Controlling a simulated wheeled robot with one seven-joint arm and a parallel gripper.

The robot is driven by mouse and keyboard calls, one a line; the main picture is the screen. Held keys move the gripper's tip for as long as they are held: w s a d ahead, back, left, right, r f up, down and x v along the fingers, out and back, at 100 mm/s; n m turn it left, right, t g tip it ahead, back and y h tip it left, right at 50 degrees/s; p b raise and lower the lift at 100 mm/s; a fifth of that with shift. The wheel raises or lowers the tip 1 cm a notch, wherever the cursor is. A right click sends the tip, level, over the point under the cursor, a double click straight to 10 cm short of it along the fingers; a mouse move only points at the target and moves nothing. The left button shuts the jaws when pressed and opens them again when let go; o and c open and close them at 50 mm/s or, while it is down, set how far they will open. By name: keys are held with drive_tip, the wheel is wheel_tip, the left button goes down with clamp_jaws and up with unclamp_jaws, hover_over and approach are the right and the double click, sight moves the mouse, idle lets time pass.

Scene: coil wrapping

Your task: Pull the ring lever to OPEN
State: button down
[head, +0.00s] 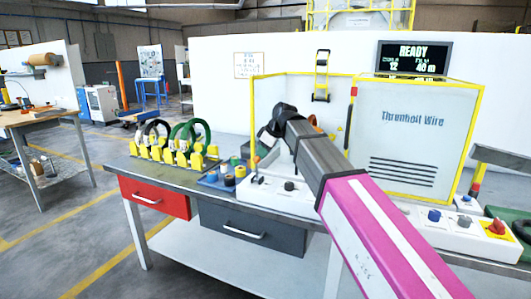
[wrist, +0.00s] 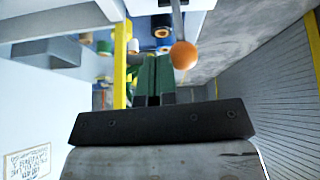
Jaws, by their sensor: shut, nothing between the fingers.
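The lever shows in the wrist view as a grey rod with an orange ball knob (wrist: 184,55), coming down from a white box at the top. My gripper (wrist: 153,62) has its dark green fingers together, with nothing between them. In the picture the knob is just right of the fingertips; I cannot tell whether they touch. The fingers are not clear there. I see no OPEN label.
The wrapping machine has a grey panel (head: 405,125) and yellow frame on the right. Its display (head: 414,57) reads READY. Coils stand in a yellow rack (head: 165,155) to the left. A blue tray (head: 222,182) with small rolls sits beside the control box.

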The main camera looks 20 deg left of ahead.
sight(255, 160)
drive_tip(key=s+n+t, duration=0.1)
drive_tip(key=s+t, duration=0.2)
drive_tip(key=shift+s+a, duration=0.1)
drive_tip(key=shift+s, duration=0.2)
drive_tip(key=shift+s+f, duration=0.1)
drive_tip(key=shift+s, duration=0.45)
